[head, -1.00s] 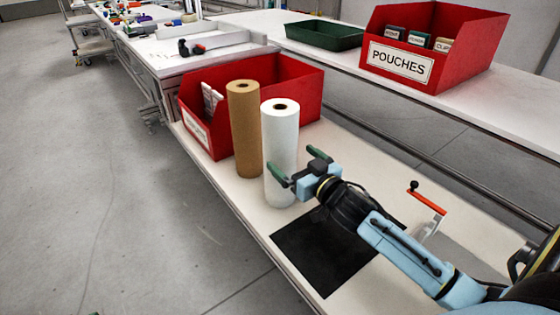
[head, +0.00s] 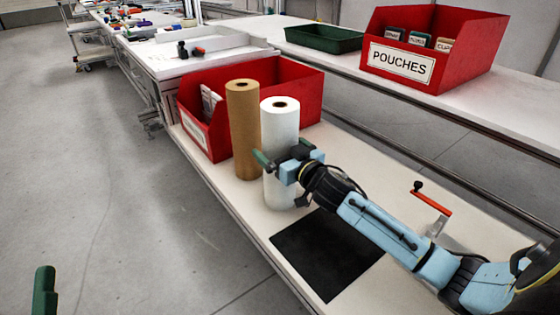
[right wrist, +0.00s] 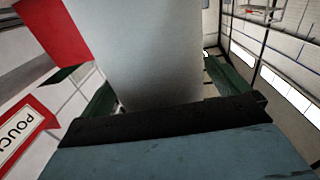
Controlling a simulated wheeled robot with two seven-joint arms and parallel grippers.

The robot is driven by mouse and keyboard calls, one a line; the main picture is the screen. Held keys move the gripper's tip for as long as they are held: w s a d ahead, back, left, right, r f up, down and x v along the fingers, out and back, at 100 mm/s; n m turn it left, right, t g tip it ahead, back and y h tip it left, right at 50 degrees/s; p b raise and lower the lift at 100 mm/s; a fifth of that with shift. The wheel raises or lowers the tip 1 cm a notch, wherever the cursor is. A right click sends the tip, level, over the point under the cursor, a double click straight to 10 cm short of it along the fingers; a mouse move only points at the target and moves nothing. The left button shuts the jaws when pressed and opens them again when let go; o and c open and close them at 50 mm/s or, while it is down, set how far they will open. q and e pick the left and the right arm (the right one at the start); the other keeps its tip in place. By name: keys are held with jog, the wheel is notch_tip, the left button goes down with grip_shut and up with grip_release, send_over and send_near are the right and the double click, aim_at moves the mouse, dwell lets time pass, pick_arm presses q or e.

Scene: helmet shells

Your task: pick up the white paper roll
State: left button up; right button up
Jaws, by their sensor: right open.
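The white paper roll (head: 281,125) stands upright on the near table, beside a brown paper roll (head: 243,125). My right gripper (head: 283,155) is at the roll's near right side, about mid-height. In the right wrist view the white roll (right wrist: 145,50) fills the space between the green fingers of my right gripper (right wrist: 163,90), which are open on either side of it. Whether they touch it I cannot tell. Of my left gripper (head: 44,290), only one green fingertip shows at the lower left of the head view, apart from the table.
A red bin (head: 295,85) stands behind the rolls. A black mat (head: 325,255) and a red-handled lever (head: 432,203) are on the near table. The back table holds a green tray (head: 323,38) and a red POUCHES bin (head: 455,70).

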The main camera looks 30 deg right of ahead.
jog(key=shift+w, duration=0.1)
jog(key=c, duration=1.6)
jog(key=shift+r, duration=0.2)
jog(key=shift+r, duration=0.1)
